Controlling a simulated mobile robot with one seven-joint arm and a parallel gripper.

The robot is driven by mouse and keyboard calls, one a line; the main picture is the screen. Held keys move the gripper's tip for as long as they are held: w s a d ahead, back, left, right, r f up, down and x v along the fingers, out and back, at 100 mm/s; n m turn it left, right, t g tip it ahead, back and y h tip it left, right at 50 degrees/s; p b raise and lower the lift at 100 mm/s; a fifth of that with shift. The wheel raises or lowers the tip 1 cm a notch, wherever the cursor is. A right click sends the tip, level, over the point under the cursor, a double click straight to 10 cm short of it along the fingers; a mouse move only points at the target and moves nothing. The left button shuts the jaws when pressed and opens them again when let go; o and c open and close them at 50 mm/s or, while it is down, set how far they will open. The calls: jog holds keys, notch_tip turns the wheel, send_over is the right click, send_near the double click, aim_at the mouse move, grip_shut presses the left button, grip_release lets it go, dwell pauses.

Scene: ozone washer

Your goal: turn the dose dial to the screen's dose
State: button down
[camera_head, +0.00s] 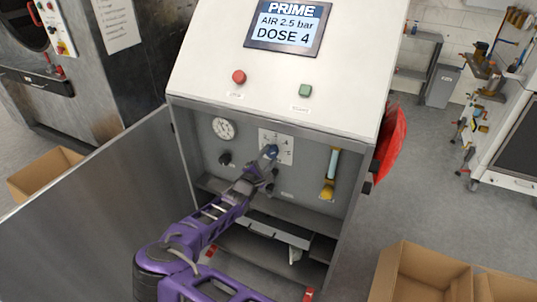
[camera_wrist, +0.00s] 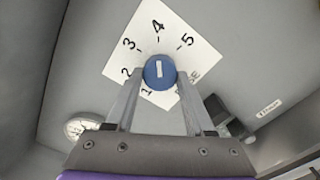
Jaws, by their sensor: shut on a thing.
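The screen (camera_head: 288,25) on the sloped top panel reads PRIME, AIR 2.5 bar, DOSE 4. The dose dial (camera_wrist: 159,71) is a round blue knob with a white line, in the middle of a white scale plate (camera_wrist: 133,62) marked 1 to 5. In the wrist view the line stands about upright, in line with the 4 above it. I cannot tell which end is the pointer. My gripper (camera_wrist: 160,82) is shut on the dial, one finger on each side. In the head view the dial (camera_head: 270,152) is partly hidden by my gripper (camera_head: 265,160).
A round gauge (camera_head: 223,128) and a black knob (camera_head: 225,159) are left of the dial, and a yellow-handled valve (camera_head: 327,188) is right. A red button (camera_head: 239,76) and green button (camera_head: 305,90) sit above. An open metal door (camera_head: 100,205) flanks my arm on the left.

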dwell(0.5)
jog(key=shift+c, duration=1.3)
grip_release()
jog(key=v, duration=1.7)
jog(key=shift+s, duration=0.2)
jog(key=shift+a, duration=0.1)
